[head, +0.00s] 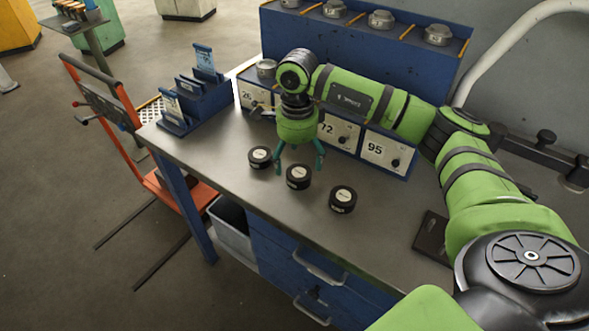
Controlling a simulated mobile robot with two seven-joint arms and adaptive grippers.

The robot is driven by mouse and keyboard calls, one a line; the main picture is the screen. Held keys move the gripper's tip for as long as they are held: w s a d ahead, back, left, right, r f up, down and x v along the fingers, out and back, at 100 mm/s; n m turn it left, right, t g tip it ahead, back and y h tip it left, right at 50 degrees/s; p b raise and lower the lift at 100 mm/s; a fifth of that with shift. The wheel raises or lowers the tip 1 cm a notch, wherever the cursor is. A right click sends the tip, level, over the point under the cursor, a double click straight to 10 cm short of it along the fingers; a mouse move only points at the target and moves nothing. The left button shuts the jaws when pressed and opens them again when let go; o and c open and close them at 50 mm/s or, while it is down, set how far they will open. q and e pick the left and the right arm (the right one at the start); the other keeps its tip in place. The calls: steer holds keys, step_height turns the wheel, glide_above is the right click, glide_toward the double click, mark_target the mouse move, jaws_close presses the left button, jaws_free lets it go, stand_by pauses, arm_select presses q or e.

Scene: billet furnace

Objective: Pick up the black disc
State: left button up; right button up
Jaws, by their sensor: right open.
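My left gripper is not in view.
Behind the gripper stand numbered boxes (385,152) and a blue rack (360,50) with metal parts. A blue holder (195,100) is at the bench's left end. A dark plate (431,236) lies at right. An orange trolley (165,190) stands left. The front left benchtop is clear.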

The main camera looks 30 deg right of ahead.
mark_target(298, 172)
steer(key=f+p, duration=0.1)
steer(key=f, duration=0.2)
steer(key=shift+s+d+f+p, duration=0.15)
steer(key=shift+s+f+p, duration=0.05)
steer(key=shift+s+p, duration=0.2)
steer(key=shift+w+f, duration=0.2)
steer(key=shift+f, duration=0.6)
steer(key=shift+c, duration=1.3)
steer(key=c, duration=1.4)
steer(key=shift+c, duration=0.5)
steer(key=shift+r, duration=0.1)
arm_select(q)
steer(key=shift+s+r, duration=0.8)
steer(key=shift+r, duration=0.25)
arm_select(e)
steer(key=shift+w+r, duration=0.1)
